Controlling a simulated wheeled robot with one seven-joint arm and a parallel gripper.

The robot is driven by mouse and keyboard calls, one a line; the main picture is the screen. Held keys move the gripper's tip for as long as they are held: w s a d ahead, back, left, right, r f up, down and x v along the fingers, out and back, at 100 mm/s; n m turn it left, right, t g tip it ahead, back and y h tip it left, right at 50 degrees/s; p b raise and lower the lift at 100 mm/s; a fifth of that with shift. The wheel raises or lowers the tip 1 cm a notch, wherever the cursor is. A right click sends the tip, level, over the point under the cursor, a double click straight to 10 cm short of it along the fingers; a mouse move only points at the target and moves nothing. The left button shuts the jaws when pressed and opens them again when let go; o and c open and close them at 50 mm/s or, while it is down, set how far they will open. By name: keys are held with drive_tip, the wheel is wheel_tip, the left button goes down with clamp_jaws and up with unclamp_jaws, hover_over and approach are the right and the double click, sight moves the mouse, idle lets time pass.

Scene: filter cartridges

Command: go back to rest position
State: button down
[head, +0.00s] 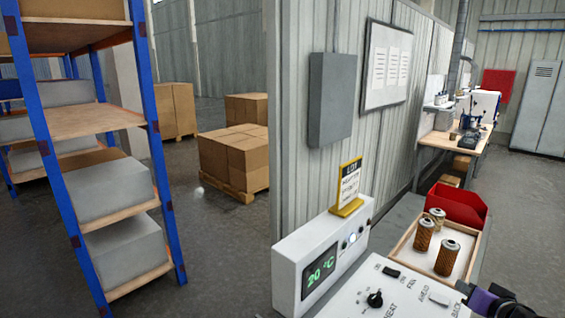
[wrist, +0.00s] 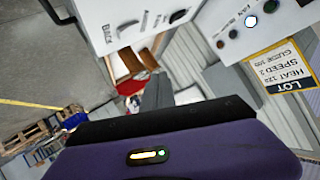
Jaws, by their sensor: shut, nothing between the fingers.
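My gripper (head: 492,299) shows only in part at the lower right edge of the head view, over the right side of the white control panel (head: 345,304). Its purple and black body (wrist: 165,140) fills the bottom of the wrist view. It is shut with nothing in it. Several copper-coloured filter cartridges, one of them the front one (head: 447,258), stand upright in a wooden tray (head: 405,241) behind the panel, apart from my gripper.
A white display box (head: 290,270) reading 20 °C carries a yellow-framed sign (head: 348,187). A red bin (head: 458,206) stands behind the tray. A blue shelving rack (head: 160,170) and boxes on a pallet (head: 235,158) are at the left. Open floor lies between rack and wall.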

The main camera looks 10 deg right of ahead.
drive_tip(key=s+a+f+n+y+b, duration=0.1)
drive_tip(key=s+a+f+n+b, duration=0.1)
drive_tip(key=s+a, duration=0.8)
drive_tip(key=s+a+f+n+t+y+b, duration=0.1)
drive_tip(key=s+a+f+n+b, duration=0.1)
drive_tip(key=s+a, duration=0.9)
drive_tip(key=s+a+f+n+t+y+b, duration=0.1)
drive_tip(key=s+a+f+n+b, duration=0.1)
drive_tip(key=s+a, duration=0.8)
drive_tip(key=s+f+n, duration=0.1)
drive_tip(key=s+f, duration=0.1)
drive_tip(key=s, duration=0.7)
drive_tip(key=shift+s+a+n+b, duration=0.3)
drive_tip(key=shift+a+n+b, duration=0.05)
drive_tip(key=shift+n, duration=0.05)
